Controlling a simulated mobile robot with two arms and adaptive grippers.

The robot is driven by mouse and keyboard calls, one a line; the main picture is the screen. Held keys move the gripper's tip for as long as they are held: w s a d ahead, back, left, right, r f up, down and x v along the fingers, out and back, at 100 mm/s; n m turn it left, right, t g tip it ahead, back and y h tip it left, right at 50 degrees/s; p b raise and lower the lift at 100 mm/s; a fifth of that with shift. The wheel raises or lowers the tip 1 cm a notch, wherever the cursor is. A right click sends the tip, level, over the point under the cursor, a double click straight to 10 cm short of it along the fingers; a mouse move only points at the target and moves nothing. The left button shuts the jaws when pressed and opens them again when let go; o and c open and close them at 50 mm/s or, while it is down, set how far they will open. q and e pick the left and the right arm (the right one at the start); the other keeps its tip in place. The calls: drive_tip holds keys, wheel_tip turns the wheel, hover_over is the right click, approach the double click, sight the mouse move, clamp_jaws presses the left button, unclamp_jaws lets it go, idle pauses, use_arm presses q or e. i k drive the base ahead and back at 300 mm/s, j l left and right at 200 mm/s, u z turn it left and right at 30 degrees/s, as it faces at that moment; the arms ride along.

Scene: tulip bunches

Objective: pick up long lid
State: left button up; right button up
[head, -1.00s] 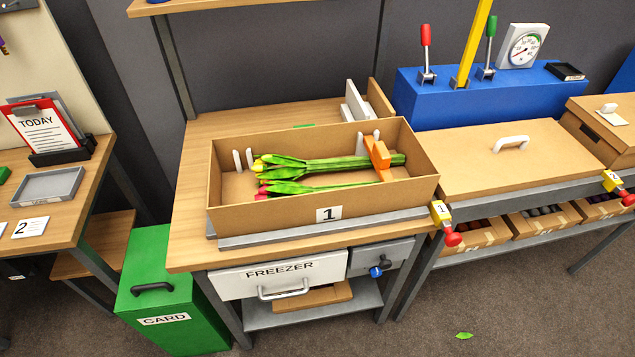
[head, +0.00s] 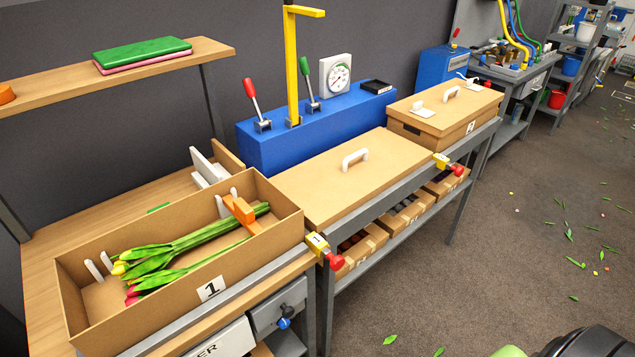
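The long lid (head: 318,188) is a flat brown cardboard panel with a white handle (head: 355,159) on top. It lies flat on the middle grey-framed bench, in front of the blue block and to the right of the open box marked 1 (head: 265,283). That box holds green-stemmed tulips (head: 185,245) with an orange piece (head: 240,211) across the stems. Neither of my grippers shows in the head view.
A closed cardboard box marked 2 (head: 440,128) with its own white handle stands right of the lid. A blue block (head: 325,130) with levers, a yellow post (head: 292,70) and a gauge (head: 337,76) stands behind. Open floor (head: 500,235) lies at right, with scattered leaves.

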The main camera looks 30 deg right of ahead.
sight(328, 185)
drive_tip(key=i+l, duration=0.1)
drive_tip(key=l, duration=0.4)
drive_tip(key=i+l+u, duration=0.1)
drive_tip(key=l, duration=0.35)
drive_tip(key=i+l+u, duration=0.1)
drive_tip(key=l, duration=0.4)
drive_tip(key=i+l, duration=0.15)
drive_tip(key=l, duration=0.35)
